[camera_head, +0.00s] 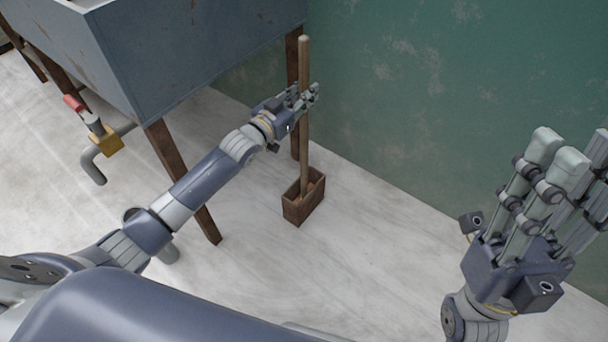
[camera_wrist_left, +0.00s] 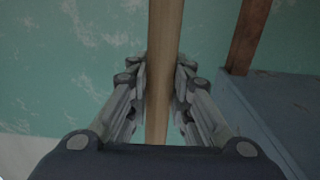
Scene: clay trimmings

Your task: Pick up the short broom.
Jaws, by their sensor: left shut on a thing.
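The short broom (camera_head: 304,150) stands upright with its long wooden handle near the green wall. Its lower end is in a small brown wooden box (camera_head: 293,207) on the floor, so the broom's head is hidden. My left gripper (camera_head: 303,97) is shut on the upper part of the handle. In the left wrist view the handle (camera_wrist_left: 164,60) runs between the two fingers of my left gripper (camera_wrist_left: 158,88). My right gripper (camera_head: 555,165) is raised at the right of the head view, away from the broom, with its fingers pointing up and apart.
A blue-grey sink or trough (camera_head: 180,50) on brown legs stands at the upper left, close to my left arm. It has a pipe and a tap (camera_head: 105,140) with a red handle. The green wall (camera_head: 440,100) is behind the broom. The pale floor (camera_head: 330,260) in front is clear.

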